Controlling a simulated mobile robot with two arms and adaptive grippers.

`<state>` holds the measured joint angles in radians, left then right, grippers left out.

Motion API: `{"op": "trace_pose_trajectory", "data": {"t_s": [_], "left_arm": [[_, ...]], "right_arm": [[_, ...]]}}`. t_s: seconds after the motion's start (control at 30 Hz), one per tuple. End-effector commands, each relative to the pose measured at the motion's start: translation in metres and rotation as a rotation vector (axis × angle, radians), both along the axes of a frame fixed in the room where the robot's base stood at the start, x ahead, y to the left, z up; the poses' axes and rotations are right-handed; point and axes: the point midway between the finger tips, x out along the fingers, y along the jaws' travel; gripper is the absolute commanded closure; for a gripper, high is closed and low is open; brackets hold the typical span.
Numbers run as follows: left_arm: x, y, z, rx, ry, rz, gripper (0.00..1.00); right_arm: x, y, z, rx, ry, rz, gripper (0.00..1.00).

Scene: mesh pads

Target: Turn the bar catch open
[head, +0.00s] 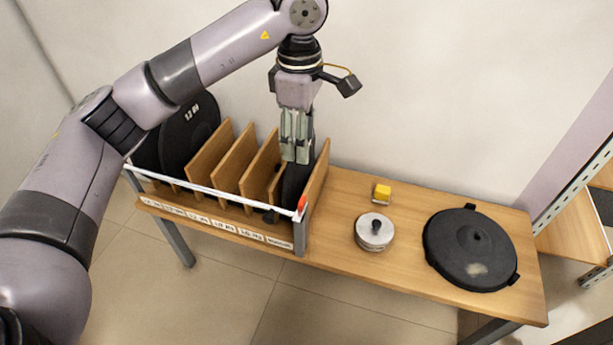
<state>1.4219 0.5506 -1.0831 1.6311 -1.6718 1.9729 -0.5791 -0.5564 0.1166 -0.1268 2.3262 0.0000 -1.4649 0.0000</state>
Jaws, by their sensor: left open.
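A white bar (210,190) runs across the front of a wooden rack, from its left end to a post at its right end. A small red piece (302,203), which looks like the bar's catch, sits at the right end of the bar. My left gripper (295,158) points down over the rack's right-hand slot, behind and above the red piece and apart from it. Its fingers look close together but open. A dark disc (291,187) stands in that slot below the fingers, partly hidden by them. My right gripper is out of view.
Wooden dividers (236,158) and more black discs (190,135) fill the rack's left. A metal-framed shelf is at the right.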

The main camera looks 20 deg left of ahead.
Motion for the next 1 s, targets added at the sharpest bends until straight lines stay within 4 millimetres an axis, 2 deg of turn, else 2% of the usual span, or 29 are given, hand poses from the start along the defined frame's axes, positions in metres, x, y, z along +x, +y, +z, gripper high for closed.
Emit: {"op": "trace_pose_trajectory", "data": {"t_s": [0.17,0.4,0.8,1.0], "left_arm": [[0.001,0.005,-0.012,0.021,-0.002,0.006,0.52],[0.0,0.005,-0.061,0.018,0.001,0.005,0.52],[0.0,0.004,-0.144,0.016,0.0,0.005,0.52],[0.0,0.004,-0.166,0.016,-0.002,0.004,0.52]], "right_arm": [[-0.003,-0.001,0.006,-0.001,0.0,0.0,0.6],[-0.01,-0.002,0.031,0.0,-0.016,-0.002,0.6],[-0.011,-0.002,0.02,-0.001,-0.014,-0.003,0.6],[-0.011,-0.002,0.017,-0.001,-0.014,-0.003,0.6]]}}
